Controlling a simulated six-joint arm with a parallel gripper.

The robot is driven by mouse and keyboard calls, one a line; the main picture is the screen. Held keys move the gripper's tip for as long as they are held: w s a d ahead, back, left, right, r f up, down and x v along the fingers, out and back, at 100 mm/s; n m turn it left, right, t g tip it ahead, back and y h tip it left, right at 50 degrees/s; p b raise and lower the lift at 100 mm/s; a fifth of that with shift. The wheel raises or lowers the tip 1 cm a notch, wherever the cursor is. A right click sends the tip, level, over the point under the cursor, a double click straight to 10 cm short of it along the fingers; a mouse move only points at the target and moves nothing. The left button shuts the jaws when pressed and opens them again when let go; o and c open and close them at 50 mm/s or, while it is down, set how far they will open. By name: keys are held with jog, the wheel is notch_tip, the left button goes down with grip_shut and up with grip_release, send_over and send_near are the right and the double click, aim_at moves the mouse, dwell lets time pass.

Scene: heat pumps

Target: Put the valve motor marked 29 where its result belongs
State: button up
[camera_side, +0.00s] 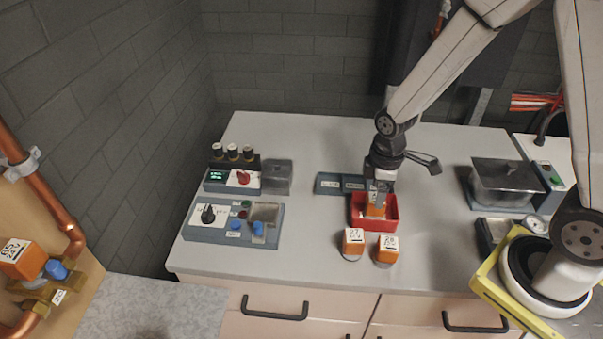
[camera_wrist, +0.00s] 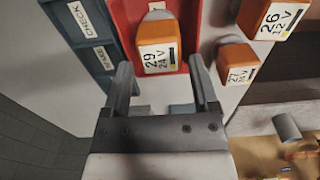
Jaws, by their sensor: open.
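The valve motor marked 29, 24 V (camera_wrist: 158,52), is an orange block with a white label. It sits in the red tray (camera_wrist: 128,12); the side view shows it as an orange patch (camera_side: 376,211) in the same tray (camera_side: 391,218). My gripper (camera_side: 379,188) is over the tray, pointing down. In the wrist view my gripper (camera_wrist: 160,72) is open, with the motor ahead between the finger lines; I cannot tell if they touch it. A blue-grey labelled tray (camera_side: 328,184) lies behind the red one; one label reads CHECK (camera_wrist: 84,19).
At left are a panel with a black knob (camera_side: 208,214) and a unit with a green display (camera_side: 216,176). Another orange motor (camera_side: 22,259) is on pipework.

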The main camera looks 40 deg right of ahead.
notch_tip(320, 180, up, 7)
jog(key=shift+r, duration=0.2)
dwell(0.4)
dwell(0.5)
jog(key=s+m+t, duration=0.1)
jog(key=m, duration=0.2)
jog(key=s+m, duration=0.2)
jog(key=m, duration=0.1)
jog(key=s+m+t, duration=0.1)
jog(key=m, duration=0.2)
jog(key=shift+s+d+f+t, duration=0.1)
jog(key=shift+s+d+t, duration=0.1)
jog(key=shift+t, duration=0.1)
dwell(1.0)
